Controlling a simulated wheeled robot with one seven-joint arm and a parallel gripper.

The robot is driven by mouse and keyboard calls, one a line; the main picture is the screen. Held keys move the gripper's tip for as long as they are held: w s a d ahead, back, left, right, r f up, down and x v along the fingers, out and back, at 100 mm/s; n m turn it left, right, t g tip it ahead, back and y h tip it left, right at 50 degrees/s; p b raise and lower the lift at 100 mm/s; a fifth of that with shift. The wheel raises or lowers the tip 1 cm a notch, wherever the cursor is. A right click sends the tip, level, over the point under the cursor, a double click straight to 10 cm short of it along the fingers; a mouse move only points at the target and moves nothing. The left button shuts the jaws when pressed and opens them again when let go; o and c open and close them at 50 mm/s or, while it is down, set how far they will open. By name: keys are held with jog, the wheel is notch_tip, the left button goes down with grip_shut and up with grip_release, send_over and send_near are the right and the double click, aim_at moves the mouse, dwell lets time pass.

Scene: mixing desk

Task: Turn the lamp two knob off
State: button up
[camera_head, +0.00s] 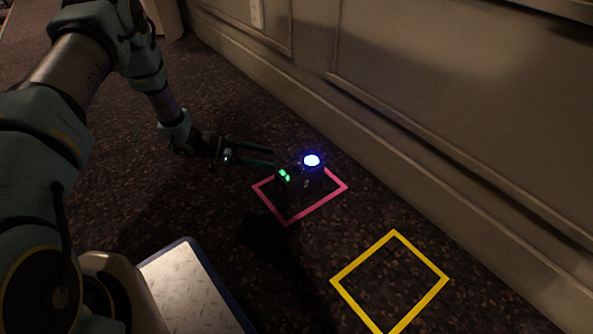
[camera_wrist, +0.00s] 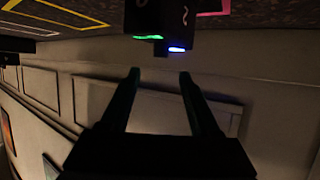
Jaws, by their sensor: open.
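A small dark device (camera_head: 294,184) sits inside the pink square on the floor. It carries a lit blue lamp (camera_head: 311,160) and small green lights (camera_head: 284,175). In the wrist view the device (camera_wrist: 165,18) hangs at the top edge, with the green glow (camera_wrist: 148,38) and blue glow (camera_wrist: 177,49) on its near edge. A pale mark resembling a 2 shows on its face beside the blue glow. I cannot make out a knob clearly. My gripper (camera_head: 272,158) is open and empty, just left of the device; its parted fingers also show in the wrist view (camera_wrist: 160,75).
The pink outline (camera_head: 290,222) surrounds the device. A yellow outlined square (camera_head: 394,233) on the floor to the lower right is empty. A panelled wall (camera_head: 440,110) runs behind. The dark patterned floor (camera_head: 225,105) left of the wall is clear.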

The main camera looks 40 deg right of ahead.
aim_at(296, 163)
jog(key=b+x, duration=0.4)
jog(key=x, duration=0.4)
jog(key=shift+d+f, duration=0.25)
jog(key=shift+x, duration=0.8)
jog(key=shift+d+r, duration=0.1)
jog(key=shift+r, duration=0.1)
grip_shut()
